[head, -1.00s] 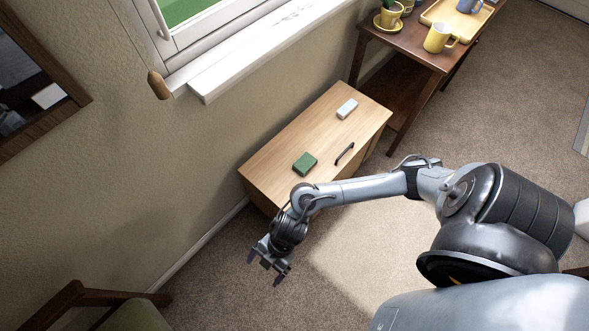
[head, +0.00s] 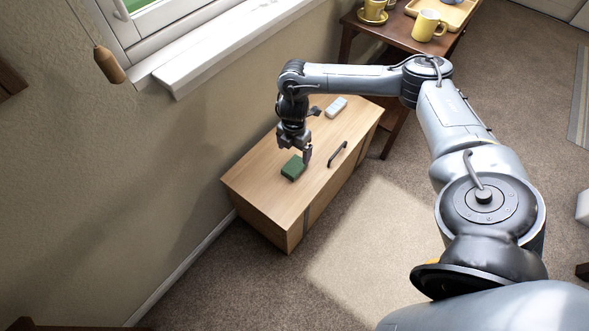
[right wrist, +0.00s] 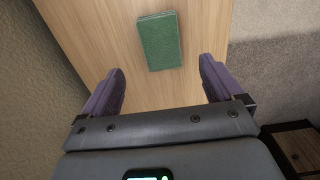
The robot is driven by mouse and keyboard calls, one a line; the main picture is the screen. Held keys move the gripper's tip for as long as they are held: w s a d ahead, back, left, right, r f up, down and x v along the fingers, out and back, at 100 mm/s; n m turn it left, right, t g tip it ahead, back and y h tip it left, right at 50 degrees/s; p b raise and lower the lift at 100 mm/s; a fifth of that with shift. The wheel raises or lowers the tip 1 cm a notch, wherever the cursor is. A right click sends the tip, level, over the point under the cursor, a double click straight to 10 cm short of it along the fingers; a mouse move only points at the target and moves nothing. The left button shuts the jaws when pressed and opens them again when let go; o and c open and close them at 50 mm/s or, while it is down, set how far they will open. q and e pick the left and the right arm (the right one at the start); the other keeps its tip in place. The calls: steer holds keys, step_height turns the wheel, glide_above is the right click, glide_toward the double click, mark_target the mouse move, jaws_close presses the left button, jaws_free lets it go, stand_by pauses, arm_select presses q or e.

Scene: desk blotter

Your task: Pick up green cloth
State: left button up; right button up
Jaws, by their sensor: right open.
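The green cloth (head: 293,168) is a small folded block lying on top of the light wooden chest (head: 262,185). In the right wrist view the cloth (right wrist: 159,41) lies ahead of the fingertips, between their lines and apart from them. My right gripper (head: 293,156) hangs over the chest, just beside and above the cloth in the head view. Its two fingers (right wrist: 161,78) are spread wide with nothing between them. My left gripper is not in view.
A white block (head: 336,107) and a black handle (head: 338,154) are on the chest lid. A dark wooden table (head: 390,42) with a yellow mug (head: 428,25) stands behind. The wall and window sill (head: 215,50) run along the left.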

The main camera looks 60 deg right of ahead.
mark_target(295, 165)
step_height(295, 165, down, 4)
steer(key=shift+b, duration=0.75)
step_height(295, 165, down, 4)
steer(key=b, duration=0.3)
steer(key=shift+s+f+b, duration=0.1)
steer(key=shift+f+b, duration=0.35)
steer(key=shift+f, duration=0.1)
steer(key=shift+c, duration=0.2)
steer(key=c, duration=1.1)
steer(key=shift+r, duration=0.2)
